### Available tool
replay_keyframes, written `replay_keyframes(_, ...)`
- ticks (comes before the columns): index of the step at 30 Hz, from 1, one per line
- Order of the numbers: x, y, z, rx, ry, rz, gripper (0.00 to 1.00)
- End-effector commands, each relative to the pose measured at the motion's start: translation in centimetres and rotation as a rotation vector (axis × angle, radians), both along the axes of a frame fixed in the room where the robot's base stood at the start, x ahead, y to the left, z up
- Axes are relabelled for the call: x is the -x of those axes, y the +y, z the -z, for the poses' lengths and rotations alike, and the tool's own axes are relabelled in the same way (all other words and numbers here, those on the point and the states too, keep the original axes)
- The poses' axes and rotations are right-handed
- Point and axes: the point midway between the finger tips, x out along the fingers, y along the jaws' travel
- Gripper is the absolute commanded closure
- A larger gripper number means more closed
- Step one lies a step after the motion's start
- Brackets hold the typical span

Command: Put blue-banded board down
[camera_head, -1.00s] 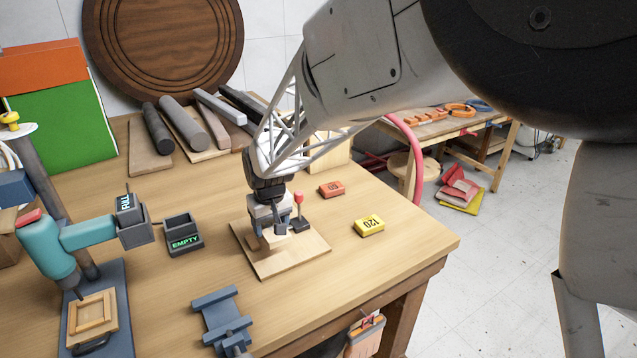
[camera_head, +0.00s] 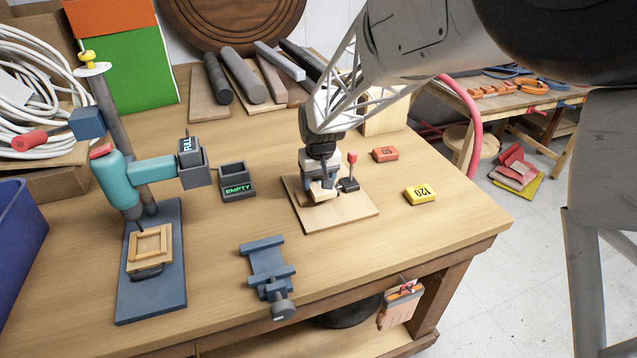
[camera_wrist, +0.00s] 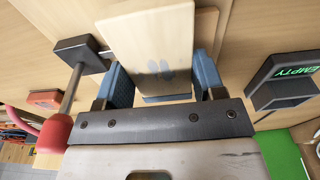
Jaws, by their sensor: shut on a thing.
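My gripper (camera_head: 322,190) is over the flat wooden base board (camera_head: 358,212) on the workbench. In the wrist view its blue fingers (camera_wrist: 164,84) are shut on a pale wooden board (camera_wrist: 150,35), one finger at each side. Faint blue marks show on its face near the fingers; I cannot make out a full band. In the head view the held board (camera_head: 322,196) is mostly hidden by the gripper, just above or touching the base board; I cannot tell which. A red-knobbed lever (camera_head: 351,170) with a dark foot stands right beside the gripper.
An orange block (camera_head: 385,154) and yellow "120" block (camera_head: 420,194) lie to the right. An "EMPTY" bin (camera_head: 236,182), a blue-grey vise (camera_head: 266,268) and a teal drill press (camera_head: 120,180) stand to the left. Bench is clear between the vise and base board.

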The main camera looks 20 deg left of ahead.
Motion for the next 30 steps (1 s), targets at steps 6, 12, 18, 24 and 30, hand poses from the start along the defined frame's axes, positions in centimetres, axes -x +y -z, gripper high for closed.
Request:
replay_keyframes(6,0.0,0.0,1.5,0.000,0.000,0.000,0.65)
replay_keyframes(12,0.0,0.0,1.6,-0.001,-0.001,0.000,0.65)
replay_keyframes(18,0.0,0.0,1.8,-0.001,-0.001,0.000,0.65)
replay_keyframes(24,0.0,0.0,2.2,-0.001,-0.001,0.000,0.65)
replay_keyframes(30,0.0,0.0,2.7,0.000,0.000,0.000,0.65)
